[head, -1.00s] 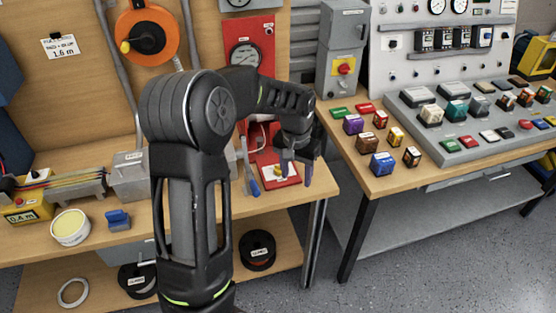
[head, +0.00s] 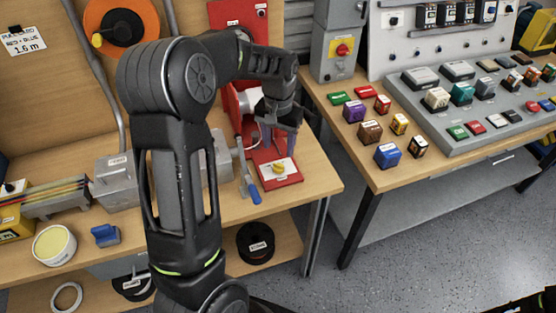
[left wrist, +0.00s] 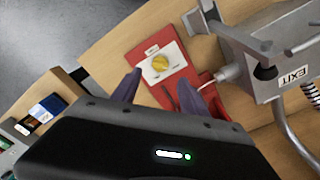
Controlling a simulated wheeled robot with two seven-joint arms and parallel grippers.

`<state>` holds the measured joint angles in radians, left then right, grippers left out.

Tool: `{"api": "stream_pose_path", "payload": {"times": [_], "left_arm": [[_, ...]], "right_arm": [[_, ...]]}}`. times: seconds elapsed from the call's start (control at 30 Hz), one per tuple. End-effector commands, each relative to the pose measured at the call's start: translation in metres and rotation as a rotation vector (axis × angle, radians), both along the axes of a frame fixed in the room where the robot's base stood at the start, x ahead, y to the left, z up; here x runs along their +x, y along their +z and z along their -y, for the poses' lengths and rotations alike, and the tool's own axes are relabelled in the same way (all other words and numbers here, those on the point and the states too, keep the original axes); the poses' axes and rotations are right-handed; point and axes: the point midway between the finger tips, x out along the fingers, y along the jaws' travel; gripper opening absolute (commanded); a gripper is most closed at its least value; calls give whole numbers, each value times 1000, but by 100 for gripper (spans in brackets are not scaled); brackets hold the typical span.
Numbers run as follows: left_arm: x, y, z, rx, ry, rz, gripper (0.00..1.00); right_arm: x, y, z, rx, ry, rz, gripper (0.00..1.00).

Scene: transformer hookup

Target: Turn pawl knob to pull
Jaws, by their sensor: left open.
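The pawl knob (head: 278,168) is a small yellow knob on a white label plate, set on the red base (head: 293,180) near the right end of the wooden bench. In the left wrist view the yellow knob (left wrist: 160,63) sits beyond my fingertips, its ridge slanting across the plate. My left gripper (head: 279,150) is open and empty, just behind and above the knob in the head view. In the left wrist view its two purple-grey fingers (left wrist: 158,88) are apart, and the knob lies ahead of the gap, not between them. The plate's lettering is too small to read. My right gripper is not in view.
A grey metal box marked EXIT (left wrist: 262,55) stands close beside the red base. A blue-handled lever (head: 254,194) is just left of the base. The bench's right edge is near. Coloured blocks (head: 388,155) lie on the table to the right.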

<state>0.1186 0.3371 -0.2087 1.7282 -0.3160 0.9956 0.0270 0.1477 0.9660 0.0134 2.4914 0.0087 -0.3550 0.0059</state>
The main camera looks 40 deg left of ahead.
Motion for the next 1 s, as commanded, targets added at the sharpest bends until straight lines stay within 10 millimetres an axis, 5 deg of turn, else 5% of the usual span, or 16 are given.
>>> {"api": "stream_pose_path", "payload": {"times": [0.6, 1.0], "left_arm": [[-1, -73, 0, 0, 0, -2, 52], [0, -77, 0, 0, 0, 0, 45]], "right_arm": [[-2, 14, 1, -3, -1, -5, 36], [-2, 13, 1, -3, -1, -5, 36]]}}
